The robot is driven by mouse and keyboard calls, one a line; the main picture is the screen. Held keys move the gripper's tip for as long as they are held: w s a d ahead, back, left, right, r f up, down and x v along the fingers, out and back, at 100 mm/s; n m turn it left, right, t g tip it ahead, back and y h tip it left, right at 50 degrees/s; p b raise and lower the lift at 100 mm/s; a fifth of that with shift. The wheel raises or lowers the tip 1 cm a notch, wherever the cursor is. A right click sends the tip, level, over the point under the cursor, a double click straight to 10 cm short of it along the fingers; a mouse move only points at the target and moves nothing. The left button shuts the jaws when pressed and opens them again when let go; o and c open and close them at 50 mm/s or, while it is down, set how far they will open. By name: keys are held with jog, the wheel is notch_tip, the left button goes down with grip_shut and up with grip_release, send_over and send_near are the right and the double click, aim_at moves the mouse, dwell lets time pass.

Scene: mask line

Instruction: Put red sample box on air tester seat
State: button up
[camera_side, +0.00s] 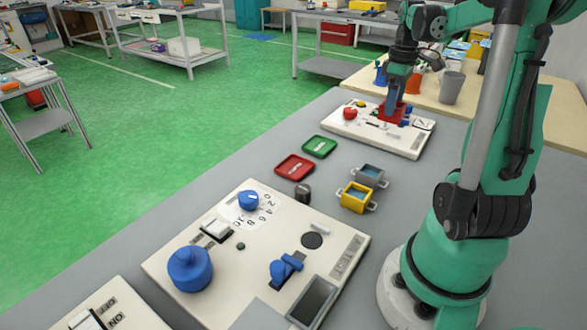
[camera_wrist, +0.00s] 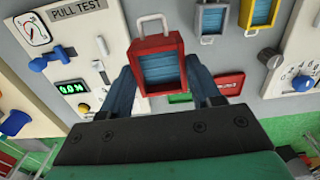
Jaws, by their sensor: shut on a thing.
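The red sample box (camera_wrist: 158,65), with a blue inside and a pale wire handle, is between the two blue fingers of my gripper (camera_wrist: 160,92) in the wrist view. In the side view my gripper (camera_side: 393,100) points down at the far white panel (camera_side: 400,142), and red of the box (camera_side: 389,113) shows at its fingertips. I cannot tell whether the box touches that panel. The near white panel (camera_side: 170,262) has a numbered dial, a blue clamp-like part (camera_side: 286,268) and a dark round disc (camera_side: 312,240). Its label is too small to read, so I cannot confirm the air tester seat.
A grey box (camera_side: 370,175) and a yellow box (camera_side: 356,198) stand between the panels. A red tray (camera_side: 294,167) and a green tray (camera_side: 319,146) lie beside them. A dark knob (camera_side: 303,192) and a large blue knob (camera_side: 190,268) stick up. PULL TEST (camera_wrist: 77,6) is printed on the wrist view's left panel.

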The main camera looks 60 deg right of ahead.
notch_tip(320, 180, up, 7)
jog(key=shift+r, duration=0.15)
jog(key=w+a+r, duration=0.2)
jog(key=w+a, duration=0.2)
jog(key=a, duration=0.5)
jog(key=s+a, duration=0.3)
jog(key=a, duration=1.8)
notch_tip(320, 180, down, 19)
jog(key=shift+f, duration=0.1)
jog(key=o, duration=1.3)
jog(key=shift+c, duration=0.2)
